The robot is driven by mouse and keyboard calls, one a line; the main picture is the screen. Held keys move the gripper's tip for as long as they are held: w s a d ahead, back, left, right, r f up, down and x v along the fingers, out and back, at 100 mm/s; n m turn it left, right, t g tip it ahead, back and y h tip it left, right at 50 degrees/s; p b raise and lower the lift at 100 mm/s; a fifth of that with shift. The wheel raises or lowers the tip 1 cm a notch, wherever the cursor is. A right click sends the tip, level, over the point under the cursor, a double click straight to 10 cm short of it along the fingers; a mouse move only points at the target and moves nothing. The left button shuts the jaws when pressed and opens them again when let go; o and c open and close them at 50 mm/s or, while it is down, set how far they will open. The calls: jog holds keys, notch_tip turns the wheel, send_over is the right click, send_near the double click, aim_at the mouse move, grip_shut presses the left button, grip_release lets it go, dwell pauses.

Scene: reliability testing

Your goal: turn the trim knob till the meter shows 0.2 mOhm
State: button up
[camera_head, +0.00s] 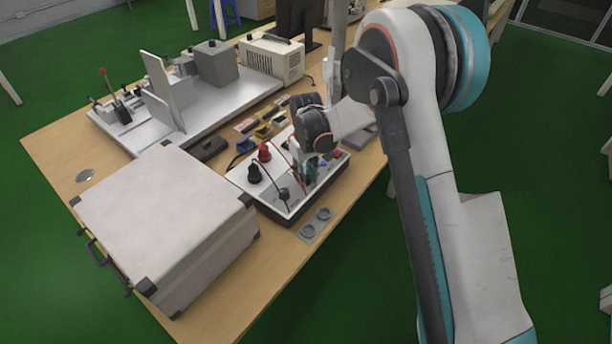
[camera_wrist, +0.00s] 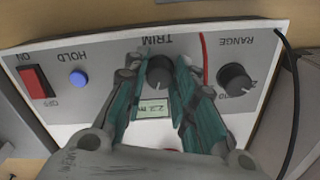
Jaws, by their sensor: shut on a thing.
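The meter is a white-and-grey box (camera_head: 270,208) on the table, with its panel (camera_wrist: 115,62) upside down in the wrist view. The dark trim knob (camera_wrist: 159,70) sits under the inverted TRIM label. My gripper (camera_wrist: 158,78) has its teal fingers shut on either side of this knob. Below the knob, between the fingers, is a small lit display (camera_wrist: 153,108). Its digits are too small and blurred to read surely. In the head view my gripper (camera_head: 308,168) reaches down onto the meter, and my wrist hides the knob.
The panel also has a range knob (camera_wrist: 235,79), a blue hold button (camera_wrist: 78,79) and a red switch (camera_wrist: 33,82). A large grey case (camera_head: 165,215) stands left of the meter, and a metal fixture (camera_head: 190,115) behind.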

jog(key=shift+n, duration=1.7)
jog(key=o, duration=1.1)
jog(key=shift+r, duration=0.15)
notch_tip(320, 180, up, 12)
jog(key=shift+f, duration=0.15)
